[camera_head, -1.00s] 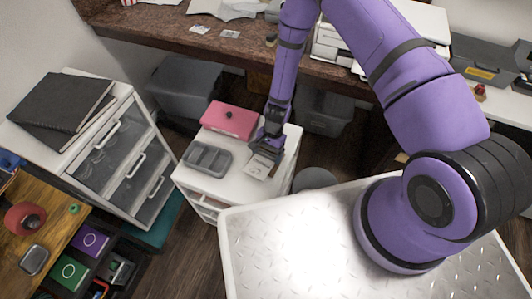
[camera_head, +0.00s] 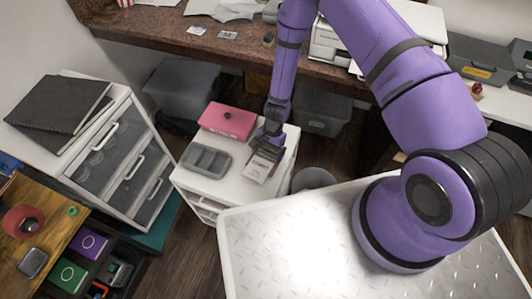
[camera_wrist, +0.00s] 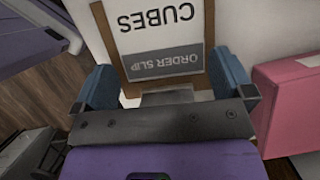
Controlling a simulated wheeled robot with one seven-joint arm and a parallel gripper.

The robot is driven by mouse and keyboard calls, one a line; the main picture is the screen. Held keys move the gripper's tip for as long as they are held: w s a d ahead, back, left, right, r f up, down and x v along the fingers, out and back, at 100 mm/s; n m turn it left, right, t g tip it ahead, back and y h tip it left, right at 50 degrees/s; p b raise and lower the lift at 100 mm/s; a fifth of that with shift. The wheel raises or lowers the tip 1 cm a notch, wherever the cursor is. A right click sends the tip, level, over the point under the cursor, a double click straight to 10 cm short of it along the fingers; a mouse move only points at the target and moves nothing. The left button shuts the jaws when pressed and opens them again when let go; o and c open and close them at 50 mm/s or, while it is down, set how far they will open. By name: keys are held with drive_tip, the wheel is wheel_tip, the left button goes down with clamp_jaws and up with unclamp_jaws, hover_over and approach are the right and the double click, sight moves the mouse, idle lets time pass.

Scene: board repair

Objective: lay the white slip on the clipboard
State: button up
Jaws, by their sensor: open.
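The white slip (camera_wrist: 160,25), marked "CUBES" and "ORDER SLIP" on a grey band, lies over a brown board that looks like the clipboard (camera_wrist: 106,32). Brown strips show along both sides of the slip in the wrist view. A grey metal piece, perhaps the clip, shows near the gripper. The slip (camera_head: 260,169) also shows in the head view, at the front of a white drawer unit's top. My gripper (camera_wrist: 165,76) is open, its blue fingers apart on either side of the board's near end. It shows in the head view (camera_head: 268,142) just behind the slip.
The white drawer unit (camera_head: 205,185) also bears a grey divided tray (camera_head: 206,159) on the left and a pink box (camera_head: 228,119) behind. The pink box (camera_wrist: 285,95) is close right of my gripper in the wrist view. A grey bin (camera_head: 314,180) stands right of the unit.

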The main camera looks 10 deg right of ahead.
drive_tip(key=v, duration=1)
drive_tip(key=shift+s+a+r, duration=0.15)
drive_tip(key=shift+r, duration=0.15)
drive_tip(key=shift+r, duration=0.1)
drive_tip(key=d+r+n+t, duration=0.2)
drive_tip(key=d+r+n, duration=0.1)
drive_tip(key=r, duration=1.5)
drive_tip(key=d+r+n+t, duration=0.2)
drive_tip(key=d+r, duration=0.1)
drive_tip(key=r, duration=1.4)
drive_tip(key=s+d+r+n+t+h, duration=0.1)
drive_tip(key=s+d+r, duration=0.3)
drive_tip(key=s+r, duration=0.5)
drive_tip(key=s+d+r+n+t+h, duration=0.1)
drive_tip(key=s+d+r+n+t, duration=0.1)
drive_tip(key=s+d+r, duration=0.3)
drive_tip(key=s+r+t, duration=0.1)
drive_tip(key=s+r, duration=0.3)
drive_tip(key=s, duration=0.4)
drive_tip(key=shift+d+r+h, duration=0.2)
drive_tip(key=shift+r+h, duration=0.2)
